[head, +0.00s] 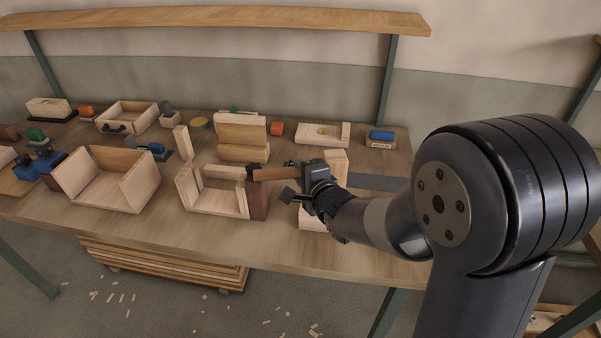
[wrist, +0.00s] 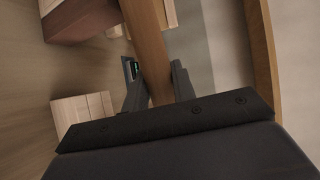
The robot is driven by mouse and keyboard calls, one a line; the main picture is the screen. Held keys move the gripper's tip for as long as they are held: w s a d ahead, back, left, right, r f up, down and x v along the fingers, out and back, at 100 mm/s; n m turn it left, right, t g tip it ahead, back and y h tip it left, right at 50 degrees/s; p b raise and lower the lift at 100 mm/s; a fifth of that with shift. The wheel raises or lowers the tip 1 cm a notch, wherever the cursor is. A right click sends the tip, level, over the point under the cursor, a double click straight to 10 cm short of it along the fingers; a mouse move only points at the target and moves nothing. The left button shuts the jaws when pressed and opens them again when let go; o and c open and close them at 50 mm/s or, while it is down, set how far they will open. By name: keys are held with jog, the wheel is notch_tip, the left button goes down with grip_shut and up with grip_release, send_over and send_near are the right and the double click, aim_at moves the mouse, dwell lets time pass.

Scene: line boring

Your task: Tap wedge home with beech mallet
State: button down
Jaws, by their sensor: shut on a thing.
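My gripper (head: 294,174) is shut on a brown wooden handle (head: 277,173), taken as the mallet's, above the right part of the bench. The handle lies roughly level and points left. In the wrist view the handle (wrist: 149,45) runs between the two fingers and out at the top edge. A dark red-brown block (head: 258,203) stands below the handle's far end, against the right side of a pale open wooden frame (head: 215,202). I cannot tell if this block is the mallet's head or part of the frame. I cannot make out the wedge.
The bench (head: 150,232) carries a pale open box (head: 110,180) at left. A stepped wooden block (head: 243,140), a board with a hole (head: 322,133) and a blue-topped block (head: 381,138) stand behind. Pale blocks sit under my wrist. A shelf (head: 230,18) hangs above.

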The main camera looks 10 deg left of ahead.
jog(key=shift+r, duration=0.15)
dwell(0.3)
notch_tip(320, 180, up, 3)
jog(key=shift+f+p, duration=0.1)
jog(key=shift+p, duration=0.95)
jog(key=shift+f, duration=0.15)
notch_tip(320, 180, down, 8)
jog(key=b, duration=0.7)
jog(key=shift+r, duration=0.2)
jog(key=shift+s+f, duration=0.1)
jog(key=shift+f, duration=0.15)
notch_tip(320, 180, up, 5)
jog(key=p, duration=0.4)
jog(key=shift+r, duration=0.2)
